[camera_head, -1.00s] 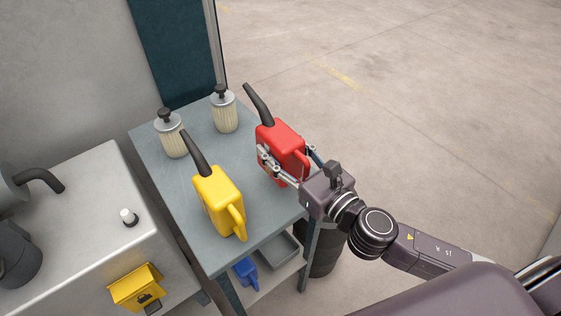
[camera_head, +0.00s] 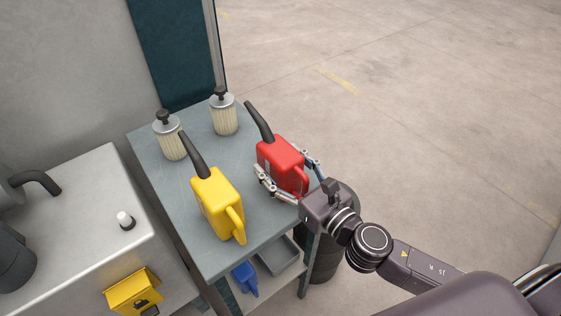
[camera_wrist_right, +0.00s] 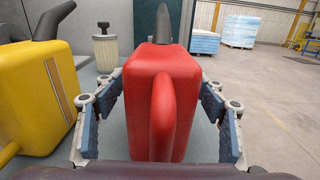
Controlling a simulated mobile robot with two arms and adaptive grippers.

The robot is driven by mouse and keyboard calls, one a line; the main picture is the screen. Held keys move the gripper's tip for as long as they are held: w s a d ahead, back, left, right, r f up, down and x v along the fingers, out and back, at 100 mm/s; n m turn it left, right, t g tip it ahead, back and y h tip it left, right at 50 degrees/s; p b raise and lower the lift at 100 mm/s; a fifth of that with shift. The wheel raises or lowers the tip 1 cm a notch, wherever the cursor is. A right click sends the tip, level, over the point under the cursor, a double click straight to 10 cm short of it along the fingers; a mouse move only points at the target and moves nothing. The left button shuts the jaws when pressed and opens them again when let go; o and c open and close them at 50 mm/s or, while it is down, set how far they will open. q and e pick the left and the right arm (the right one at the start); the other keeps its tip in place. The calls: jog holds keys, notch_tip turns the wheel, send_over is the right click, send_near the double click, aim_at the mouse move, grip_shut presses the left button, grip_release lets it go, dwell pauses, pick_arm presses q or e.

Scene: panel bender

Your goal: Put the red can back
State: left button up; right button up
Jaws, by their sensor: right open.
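The red can (camera_head: 280,160) stands upright on the grey table top (camera_head: 185,195), near its right edge, with its black spout pointing to the back left. My right gripper (camera_head: 288,174) is open, with one finger on each side of the can. In the right wrist view the red can (camera_wrist_right: 162,100) fills the middle, its handle facing me. The fingers of my right gripper (camera_wrist_right: 160,118) stand to its left and right, with a visible gap on each side. My left gripper is not in view.
A yellow can (camera_head: 217,203) stands just left of the red one. Two filter-like canisters (camera_head: 224,115) (camera_head: 170,137) stand at the back of the table. A lower shelf holds a grey tray (camera_head: 279,256) and a blue item (camera_head: 245,278). A dark drum (camera_head: 325,258) stands beside the table.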

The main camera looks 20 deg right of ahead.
jog(key=shift+r, duration=0.1)
jog(key=shift+s+d, duration=0.2)
jog(key=shift+s, duration=0.3)
jog(key=b+v, duration=0.3)
jog(key=v, duration=0.5)
jog(key=shift+s+d+b, duration=0.1)
jog(key=shift+s+b, duration=0.2)
jog(key=shift+b, duration=0.05)
jog(key=shift+v, duration=1.15)
jog(key=shift+r, duration=0.15)
